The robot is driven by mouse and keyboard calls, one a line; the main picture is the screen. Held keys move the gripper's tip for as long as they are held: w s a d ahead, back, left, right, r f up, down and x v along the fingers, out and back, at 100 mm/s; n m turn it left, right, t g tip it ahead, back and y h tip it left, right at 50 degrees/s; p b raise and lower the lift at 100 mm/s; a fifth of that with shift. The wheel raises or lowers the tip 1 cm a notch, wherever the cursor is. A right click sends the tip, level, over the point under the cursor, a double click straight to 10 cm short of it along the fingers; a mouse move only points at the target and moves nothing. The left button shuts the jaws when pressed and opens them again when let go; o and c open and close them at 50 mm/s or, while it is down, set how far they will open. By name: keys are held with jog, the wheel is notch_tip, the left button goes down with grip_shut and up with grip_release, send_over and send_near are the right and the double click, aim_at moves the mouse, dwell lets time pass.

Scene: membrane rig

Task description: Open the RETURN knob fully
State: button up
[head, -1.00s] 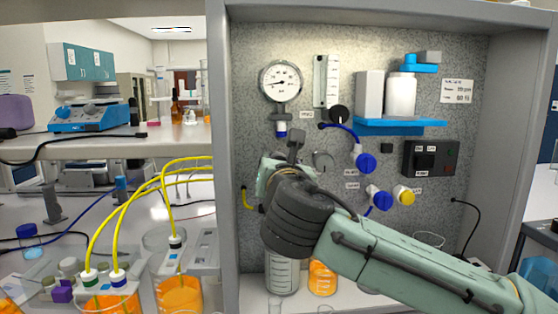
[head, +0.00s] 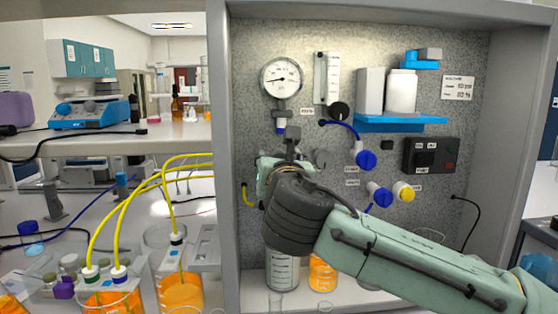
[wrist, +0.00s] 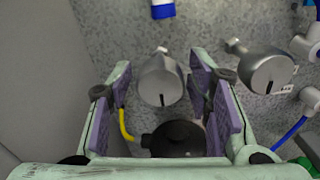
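In the wrist view a grey knob (wrist: 158,82) with a dark pointer line near its lower edge sits between the two purple-padded fingers of my gripper (wrist: 160,92). The fingers are apart, with a visible gap to the knob on both sides, so I see no contact. A second grey knob (wrist: 268,72) stands outside the right finger; it also shows in the head view (head: 320,158). I cannot read a RETURN label on either.
A pressure gauge (head: 283,78) is above my gripper, with a blue fitting (wrist: 162,9) below it. Blue knobs (head: 367,160) and a yellow knob (head: 403,191) are to the right. A blue shelf (head: 400,124) holds white containers. The cabinet's left wall (head: 222,180) is close.

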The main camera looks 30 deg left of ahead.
jog(key=shift+o, duration=0.5)
jog(key=v, duration=1.2)
jog(key=shift+d, duration=0.1)
